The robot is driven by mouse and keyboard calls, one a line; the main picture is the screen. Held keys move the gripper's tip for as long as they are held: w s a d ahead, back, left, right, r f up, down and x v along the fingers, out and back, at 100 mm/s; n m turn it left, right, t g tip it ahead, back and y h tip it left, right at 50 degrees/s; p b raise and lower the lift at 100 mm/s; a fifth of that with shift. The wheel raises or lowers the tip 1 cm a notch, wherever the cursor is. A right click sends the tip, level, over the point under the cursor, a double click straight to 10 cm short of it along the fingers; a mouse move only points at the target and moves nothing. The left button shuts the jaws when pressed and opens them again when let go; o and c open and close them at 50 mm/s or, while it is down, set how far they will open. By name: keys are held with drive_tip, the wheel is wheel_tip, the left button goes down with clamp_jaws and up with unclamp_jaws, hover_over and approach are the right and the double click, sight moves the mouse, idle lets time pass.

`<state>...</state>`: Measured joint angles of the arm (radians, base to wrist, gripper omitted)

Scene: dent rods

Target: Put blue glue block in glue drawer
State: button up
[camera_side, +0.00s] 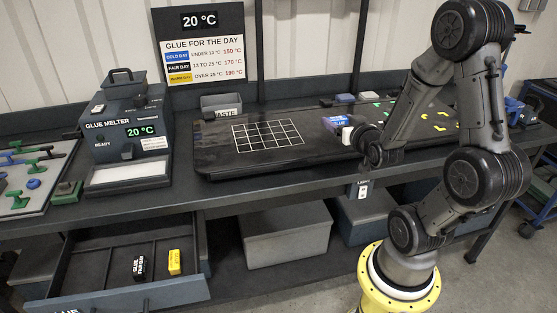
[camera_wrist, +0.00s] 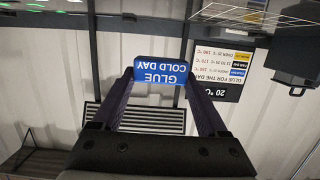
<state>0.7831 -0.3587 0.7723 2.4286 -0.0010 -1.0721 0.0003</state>
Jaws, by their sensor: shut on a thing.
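The blue glue block (camera_wrist: 161,73) is between the two fingers of my gripper (camera_wrist: 160,84) in the wrist view, its "GLUE COLD DAY" label upside down. In the side view the blue block (camera_side: 334,122) shows at the tip of my gripper (camera_side: 342,127), over the right part of the dark work mat. The glue drawer (camera_side: 88,268) is pulled out below the bench at lower left. A black glue block (camera_side: 139,267) and a yellow glue block (camera_side: 174,262) stand in its right-hand part. The compartments to their left look empty.
The glue melter (camera_side: 128,125) stands on the bench at left, beside a tool board (camera_side: 30,185). Grey boxes (camera_side: 287,233) stand under the bench, right of the drawer.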

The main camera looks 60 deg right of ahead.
sight(242, 167)
drive_tip(key=w+a+f+n+t+y, duration=0.1)
drive_tip(key=w+a+n+y, duration=0.1)
drive_tip(key=w+a, duration=0.4)
drive_tip(key=w+a+f+n+t+y, duration=0.1)
drive_tip(key=w+a+y, duration=0.1)
drive_tip(key=w+a, duration=0.4)
drive_tip(key=w+a+f+n+t+y, duration=0.1)
drive_tip(key=w+a+n+t+y, duration=0.1)
drive_tip(key=w+a, duration=0.5)
drive_tip(key=shift+w+f+n+y, duration=0.3)
drive_tip(key=shift+f, duration=0.05)
drive_tip(key=shift+d+f, duration=0.1)
